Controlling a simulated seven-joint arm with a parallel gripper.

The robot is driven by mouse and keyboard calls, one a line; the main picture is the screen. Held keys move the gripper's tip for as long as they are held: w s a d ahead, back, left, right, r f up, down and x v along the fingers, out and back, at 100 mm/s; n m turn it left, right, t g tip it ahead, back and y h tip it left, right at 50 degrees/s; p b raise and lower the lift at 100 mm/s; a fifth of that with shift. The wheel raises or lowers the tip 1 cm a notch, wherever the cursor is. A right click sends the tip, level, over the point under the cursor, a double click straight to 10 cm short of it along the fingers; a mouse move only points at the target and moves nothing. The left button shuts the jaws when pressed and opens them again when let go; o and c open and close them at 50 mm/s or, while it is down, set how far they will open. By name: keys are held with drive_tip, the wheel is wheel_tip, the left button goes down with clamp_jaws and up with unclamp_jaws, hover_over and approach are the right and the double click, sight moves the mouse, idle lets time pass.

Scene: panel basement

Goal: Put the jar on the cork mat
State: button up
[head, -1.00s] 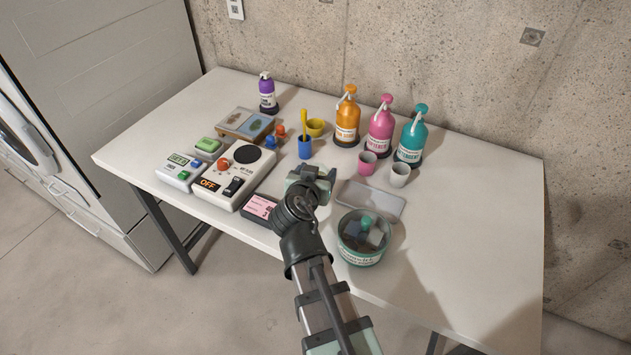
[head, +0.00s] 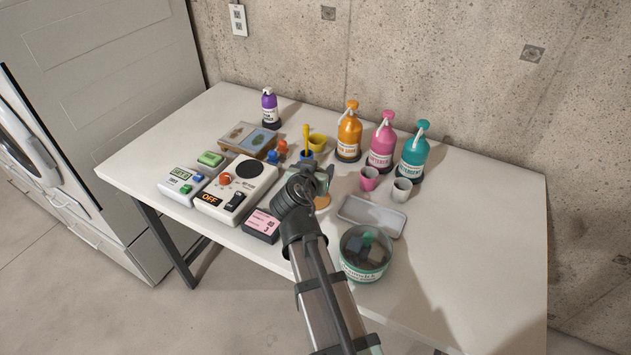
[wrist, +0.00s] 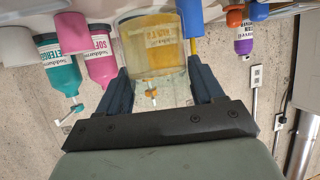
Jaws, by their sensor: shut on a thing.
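My gripper (head: 322,178) is over the middle of the table, just in front of the blue cup. In the wrist view its two fingers (wrist: 160,80) are closed on the sides of a clear glass jar (wrist: 138,60). The orange bottle shows through the jar's wall. In the head view the jar is hidden by my gripper and wrist, so its height above the table cannot be told. A tan patch, apparently the cork mat (head: 323,203), shows just below and right of my gripper; most of it is hidden behind my arm.
The blue cup (head: 306,157) and yellow bowl (head: 318,141) are close behind my gripper. A grey tray (head: 371,216) and glass bowl (head: 365,255) stand right. A pink-labelled box (head: 262,226) and white device (head: 236,188) stand left. Pink (head: 369,179) and white (head: 401,190) cups stand back right.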

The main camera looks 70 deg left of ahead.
drive_tip(key=shift+f, duration=2.05)
drive_tip(key=shift+f, duration=0.2)
drive_tip(key=o, duration=1.2)
drive_tip(key=shift+r, duration=0.1)
drive_tip(key=shift+s+d+r, duration=0.15)
drive_tip(key=shift+d, duration=0.1)
drive_tip(key=v, duration=1.1)
drive_tip(key=shift+d, duration=0.15)
drive_tip(key=shift+s+r, duration=0.1)
